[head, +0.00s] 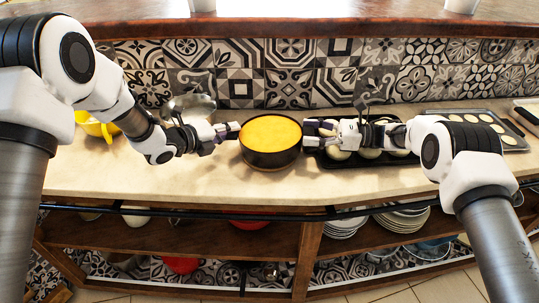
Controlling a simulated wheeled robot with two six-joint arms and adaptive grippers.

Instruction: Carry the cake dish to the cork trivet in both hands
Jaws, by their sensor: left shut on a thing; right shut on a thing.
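The cake dish (270,160) is a dark round pan with a yellow cake (271,132) in it, near the middle of the head view. It looks level; I cannot tell whether it rests on the counter or is just above it. My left gripper (235,131) is shut on its left rim. My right gripper (311,134) is shut on its right rim. I cannot make out the cork trivet.
A dark tray with pale round items (370,153) stands right of the dish, partly behind my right gripper. Further right is a baking sheet (514,140). A metal bowl (190,106) and a yellow bowl (92,124) are at left. Counter in front is clear.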

